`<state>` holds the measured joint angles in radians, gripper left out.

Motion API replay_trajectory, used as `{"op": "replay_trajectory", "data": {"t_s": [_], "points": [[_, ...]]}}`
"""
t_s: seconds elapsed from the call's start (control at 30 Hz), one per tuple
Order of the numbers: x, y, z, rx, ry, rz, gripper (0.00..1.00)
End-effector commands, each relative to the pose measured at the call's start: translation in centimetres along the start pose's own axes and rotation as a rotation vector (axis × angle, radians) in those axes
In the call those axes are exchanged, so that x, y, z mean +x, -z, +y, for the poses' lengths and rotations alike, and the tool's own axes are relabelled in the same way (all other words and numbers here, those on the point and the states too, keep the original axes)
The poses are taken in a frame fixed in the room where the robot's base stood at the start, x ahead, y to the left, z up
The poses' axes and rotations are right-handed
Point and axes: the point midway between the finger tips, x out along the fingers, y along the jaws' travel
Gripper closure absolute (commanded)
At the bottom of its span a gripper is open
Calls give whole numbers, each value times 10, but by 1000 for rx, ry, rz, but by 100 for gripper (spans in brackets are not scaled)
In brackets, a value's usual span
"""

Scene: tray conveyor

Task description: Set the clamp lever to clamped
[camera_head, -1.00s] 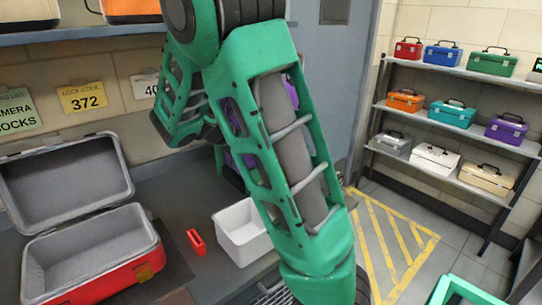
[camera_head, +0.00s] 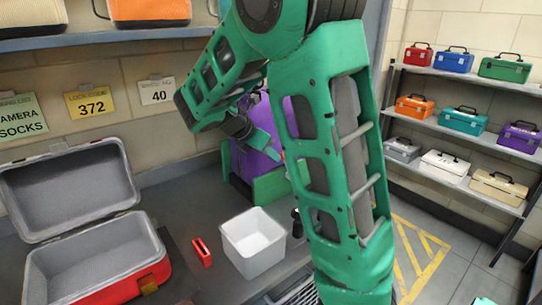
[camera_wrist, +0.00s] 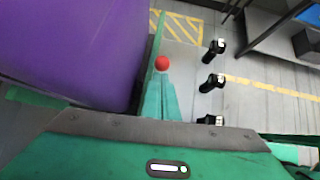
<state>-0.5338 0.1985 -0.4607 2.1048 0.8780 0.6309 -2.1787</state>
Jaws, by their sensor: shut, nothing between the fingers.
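The clamp lever's round red knob (camera_wrist: 162,63) shows in the wrist view, just beyond the tips of my gripper (camera_wrist: 160,82). A small red spot at the gripper's end in the head view looks like the same knob (camera_head: 283,155). My gripper is shut with nothing in it; I cannot tell whether it touches the knob. The lever's arm is hidden. A purple case (camera_head: 245,165) stands against the wall in a green fixture (camera_head: 268,188). The purple case (camera_wrist: 70,45) fills the left of the wrist view, close beside my gripper.
An open red case (camera_head: 100,265), a small red object (camera_head: 202,252) and a white bin (camera_head: 255,243) stand on the bench at left. Several black posts (camera_wrist: 212,82) stand right of the gripper. Shelves of toolboxes (camera_head: 460,110) are at right, beyond yellow-striped floor.

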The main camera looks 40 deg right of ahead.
Motion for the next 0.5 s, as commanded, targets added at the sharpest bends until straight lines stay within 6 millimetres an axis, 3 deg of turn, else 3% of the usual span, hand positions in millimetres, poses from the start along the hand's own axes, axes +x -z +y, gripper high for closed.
{"op": "replay_trajectory", "data": {"t_s": [0.2,0.5], "points": [[-27,22,2,2,-2,0,100],[-87,22,2,4,-2,0,100]]}}
